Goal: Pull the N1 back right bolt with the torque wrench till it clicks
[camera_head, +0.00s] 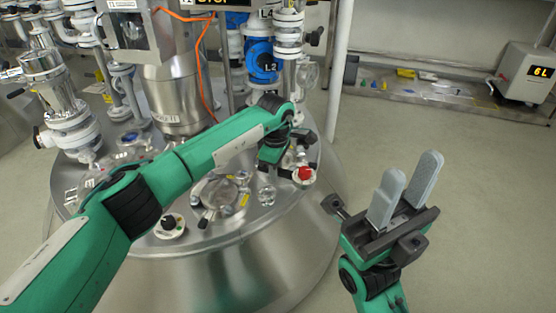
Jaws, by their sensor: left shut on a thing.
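My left gripper (274,152) is over the right part of the steel reactor lid, pointing down. It is shut on a dark thing, apparently the torque wrench, mostly hidden by the wrist and surrounding fittings. The N1 label and its back right bolt cannot be made out. A small fitting with a red top (305,174) stands just right of and below the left gripper. My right gripper (411,173) is off the lid to the right, its two grey fingers apart and empty, pointing up and away.
The reactor lid (260,230) carries a round glass port (219,191), a blue valve marked L2 (262,62) and several pipes. An orange cable hangs behind my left arm. A white post (340,70) stands behind the lid. A display box (526,75) sits at the back right. Floor is clear right.

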